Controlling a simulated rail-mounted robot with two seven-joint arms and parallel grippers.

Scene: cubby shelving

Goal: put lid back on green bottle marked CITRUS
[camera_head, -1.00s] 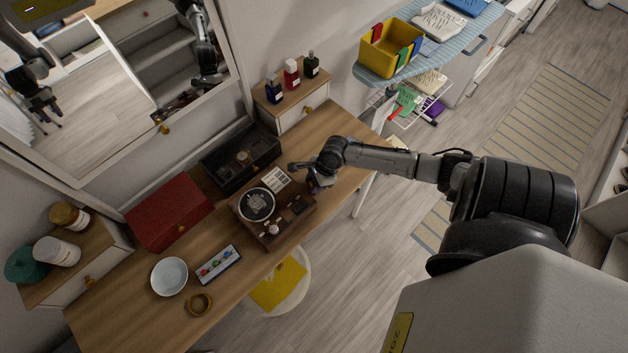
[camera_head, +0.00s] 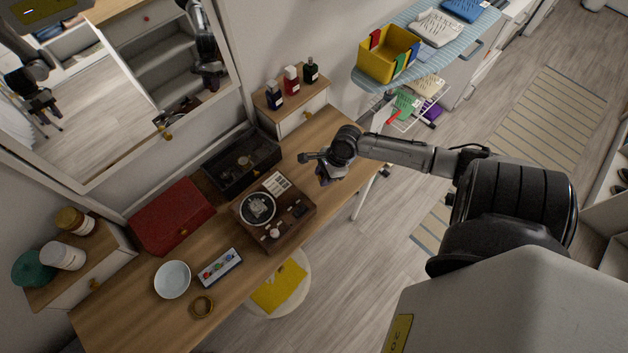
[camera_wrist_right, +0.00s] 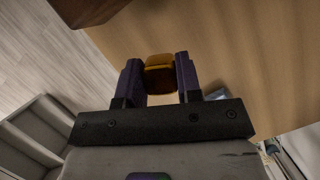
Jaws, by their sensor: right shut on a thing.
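A small dark green bottle (camera_head: 311,71) stands upright on the small drawer box at the back of the desk, right of a red bottle (camera_head: 291,80) and a dark blue bottle (camera_head: 274,95). Its label is too small to read. My right gripper (camera_head: 325,177) is above the desk, in front of the drawer box and apart from the bottles. In the right wrist view my right gripper (camera_wrist_right: 159,84) is shut on a small amber-gold lid-like piece (camera_wrist_right: 160,66). My left gripper shows only as a mirror reflection.
A wooden box with a round dial (camera_head: 258,208) lies left of my right gripper, with an open black box (camera_head: 240,185) behind it. The desk right of the dial box is clear.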

